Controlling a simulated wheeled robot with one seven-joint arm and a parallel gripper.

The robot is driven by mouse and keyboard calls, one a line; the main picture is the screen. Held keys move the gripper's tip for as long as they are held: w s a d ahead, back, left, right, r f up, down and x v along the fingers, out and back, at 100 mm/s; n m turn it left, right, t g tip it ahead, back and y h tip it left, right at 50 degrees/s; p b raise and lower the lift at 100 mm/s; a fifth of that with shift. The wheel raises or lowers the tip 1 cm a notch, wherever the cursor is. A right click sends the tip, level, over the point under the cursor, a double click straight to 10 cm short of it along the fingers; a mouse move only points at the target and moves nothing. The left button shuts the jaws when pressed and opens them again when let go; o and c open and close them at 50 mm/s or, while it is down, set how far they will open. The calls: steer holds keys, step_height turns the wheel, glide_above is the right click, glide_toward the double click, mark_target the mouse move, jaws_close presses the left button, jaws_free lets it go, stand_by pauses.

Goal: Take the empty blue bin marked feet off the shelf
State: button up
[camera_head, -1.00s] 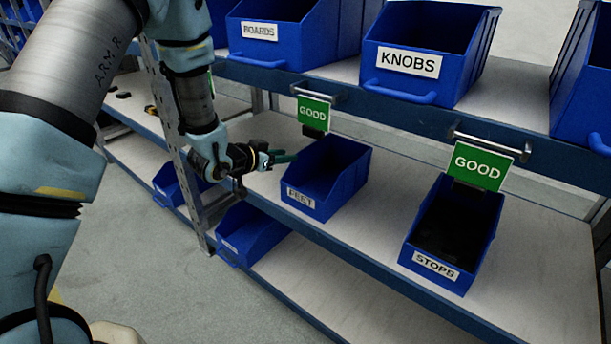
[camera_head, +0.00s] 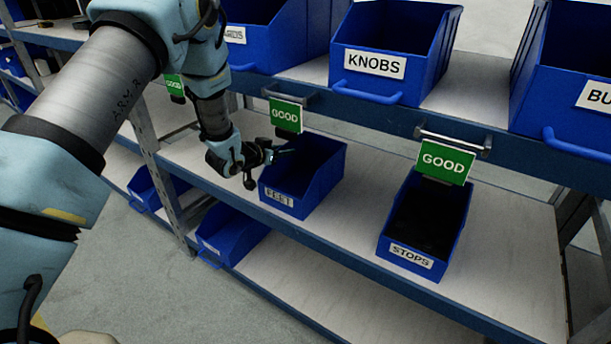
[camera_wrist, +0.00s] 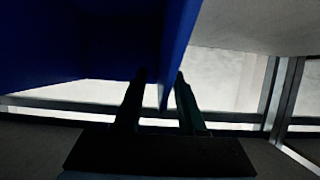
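The blue bin marked FEET (camera_head: 318,187) stands upright on the middle shelf (camera_head: 360,240), its label (camera_head: 279,197) facing front. What I see of its inside is dark blue with no parts visible. My gripper (camera_head: 284,152) is at the bin's left side, near its upper edge. In the wrist view, my gripper (camera_wrist: 160,85) has its two dark fingers apart, with a blue bin wall (camera_wrist: 180,45) running down between them. Gaps seem to show beside the wall, so the fingers do not look closed on it.
A blue STOPS bin (camera_head: 428,232) with dark contents stands to the right. A green GOOD sign (camera_head: 285,115) hangs close above the FEET bin from the upper shelf, which holds the KNOBS bin (camera_head: 385,55). A shelf post (camera_head: 160,175) stands left. Bare shelf lies between FEET and STOPS.

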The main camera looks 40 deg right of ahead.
steer(key=shift+c, duration=0.2)
jaws_close()
stand_by(1.1)
